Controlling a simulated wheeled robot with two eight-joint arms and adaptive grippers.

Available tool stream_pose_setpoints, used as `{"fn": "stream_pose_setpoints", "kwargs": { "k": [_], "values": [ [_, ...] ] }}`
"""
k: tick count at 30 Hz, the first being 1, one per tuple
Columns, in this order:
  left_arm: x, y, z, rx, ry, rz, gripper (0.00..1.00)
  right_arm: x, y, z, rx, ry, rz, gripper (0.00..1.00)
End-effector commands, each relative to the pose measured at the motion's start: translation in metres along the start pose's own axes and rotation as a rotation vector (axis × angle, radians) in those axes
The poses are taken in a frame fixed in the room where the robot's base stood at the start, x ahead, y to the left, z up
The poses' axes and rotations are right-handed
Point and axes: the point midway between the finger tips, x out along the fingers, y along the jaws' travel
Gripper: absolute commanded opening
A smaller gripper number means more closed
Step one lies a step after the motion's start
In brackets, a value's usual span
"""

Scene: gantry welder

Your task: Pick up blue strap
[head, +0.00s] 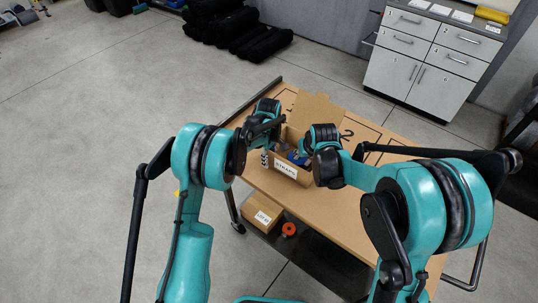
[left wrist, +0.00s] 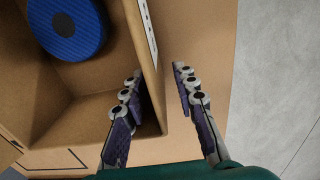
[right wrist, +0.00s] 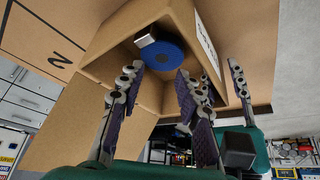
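The blue strap (left wrist: 68,28) is a round, ribbed roll inside an open cardboard box (head: 287,169) labelled STRAPS on the table. It also shows in the right wrist view (right wrist: 158,54), with a small metal piece on it. My left gripper (left wrist: 158,72) is open at the box, with a side wall between its fingers and the strap apart from them. My right gripper (right wrist: 159,73) is open over the box, its fingers to either side of the strap in that view; I cannot tell whether they touch it. In the head view my arms partly hide the strap and both fingertips.
The wooden table (head: 340,212) has numbered areas and free room to the right of the box. A closed carton (head: 262,214) and an orange item (head: 289,229) sit on its lower shelf. A grey cabinet (head: 432,62) stands behind. My two grippers are close together.

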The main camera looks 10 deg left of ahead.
Motion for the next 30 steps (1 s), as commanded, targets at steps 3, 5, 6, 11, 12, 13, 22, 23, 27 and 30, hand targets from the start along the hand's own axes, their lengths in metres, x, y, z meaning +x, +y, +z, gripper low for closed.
{"fn": "stream_pose_setpoints", "kwargs": {
  "k": [3, 5, 6, 11, 12, 13, 22, 23, 27, 30],
  "values": [
    [0.000, 0.000, 0.000, 0.000, 0.000, 0.000, 0.28, 0.000, 0.000, 0.000, 0.000, 0.000, 0.000, 0.34],
    [0.000, 0.000, 0.000, 0.000, 0.000, 0.000, 0.28, 0.000, 0.000, 0.000, 0.000, 0.000, 0.000, 0.34],
    [0.000, 0.000, 0.000, 0.000, 0.000, 0.000, 0.21, 0.000, 0.000, 0.000, 0.000, 0.000, 0.000, 0.34],
    [0.000, 0.000, 0.000, 0.000, 0.000, 0.000, 0.00, 0.000, 0.000, 0.000, 0.000, 0.000, 0.000, 0.34],
    [0.000, 0.000, 0.000, 0.000, 0.000, 0.000, 0.00, 0.000, 0.000, 0.000, 0.000, 0.000, 0.000, 0.34],
    [0.000, 0.000, 0.000, 0.000, 0.000, 0.000, 0.00, 0.000, 0.000, 0.000, 0.000, 0.000, 0.000, 0.34],
    [0.000, 0.000, 0.000, 0.000, 0.000, 0.000, 0.00, 0.007, 0.013, -0.025, -0.039, -0.108, 0.014, 0.92],
    [0.000, 0.000, 0.000, 0.000, 0.000, 0.000, 0.00, 0.009, 0.012, -0.031, -0.052, -0.141, 0.010, 0.92],
    [0.000, 0.000, 0.000, 0.000, 0.000, 0.000, 0.00, 0.010, 0.005, -0.052, -0.117, -0.300, -0.012, 0.92],
    [0.000, 0.000, 0.000, 0.000, 0.000, 0.000, 0.00, 0.005, 0.001, -0.061, -0.154, -0.396, -0.029, 0.92]
  ]
}}
